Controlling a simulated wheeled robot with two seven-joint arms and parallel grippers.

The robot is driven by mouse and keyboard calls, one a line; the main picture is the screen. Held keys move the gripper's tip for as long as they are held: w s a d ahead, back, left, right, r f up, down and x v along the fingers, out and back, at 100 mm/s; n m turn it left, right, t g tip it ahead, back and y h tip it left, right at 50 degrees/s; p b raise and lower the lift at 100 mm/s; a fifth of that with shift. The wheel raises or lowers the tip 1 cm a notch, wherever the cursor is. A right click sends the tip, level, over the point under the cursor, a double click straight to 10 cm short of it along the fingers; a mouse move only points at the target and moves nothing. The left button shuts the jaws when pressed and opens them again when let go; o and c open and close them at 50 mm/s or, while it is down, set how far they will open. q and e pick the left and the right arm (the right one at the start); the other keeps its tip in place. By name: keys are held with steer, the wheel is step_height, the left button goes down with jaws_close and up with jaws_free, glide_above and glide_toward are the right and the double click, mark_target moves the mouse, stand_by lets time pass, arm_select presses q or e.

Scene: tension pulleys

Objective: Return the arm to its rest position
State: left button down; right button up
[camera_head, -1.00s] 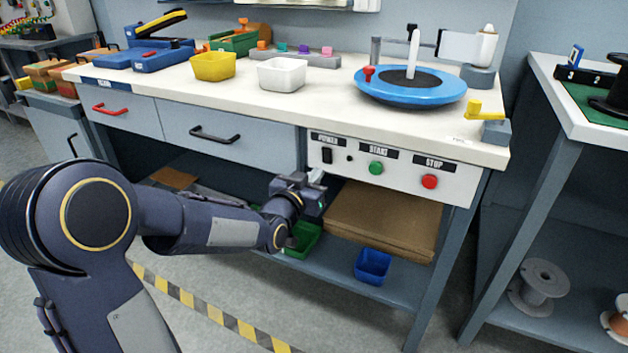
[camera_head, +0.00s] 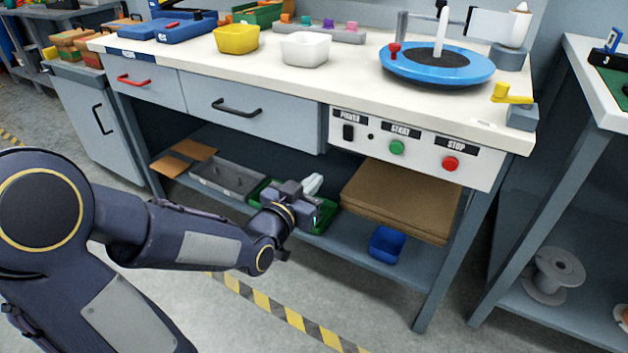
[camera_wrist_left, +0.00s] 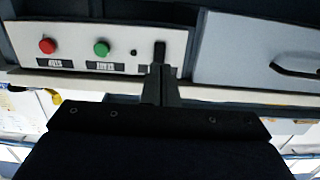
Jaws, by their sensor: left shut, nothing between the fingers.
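My left arm comes in from the left in the head view, and its gripper (camera_head: 313,186) is in front of the bench, below the level of the control panel (camera_head: 410,146). The fingers are together with nothing between them. In the left wrist view the shut fingers (camera_wrist_left: 161,84) appear in front of the panel, which shows upside down with its red stop button (camera_wrist_left: 47,46) and green start button (camera_wrist_left: 101,48). I see no contact between the gripper and the bench. My right gripper is in neither view.
The workbench (camera_head: 350,85) carries a blue turntable (camera_head: 437,64), a white bin (camera_head: 305,48) and a yellow bin (camera_head: 236,39). Its lower shelf holds a green tray (camera_head: 325,217), cardboard (camera_head: 402,195) and a blue bin (camera_head: 387,244). Open floor lies in front.

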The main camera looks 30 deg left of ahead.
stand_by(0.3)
arm_select(q)
steer(key=s+d+f+n+g+h+p, duration=0.1)
steer(key=s+d+f+g+h, duration=0.15)
steer(key=s+g, duration=0.65)
steer(key=s+d+f+n+g+h, duration=0.1)
steer(key=s+d+f+g, duration=0.2)
steer(key=s, duration=1.2)
step_height(320, 180, up, 33)
steer(key=p, duration=3.2)
steer(key=shift+d, duration=0.3)
steer(key=shift+w, duration=0.1)
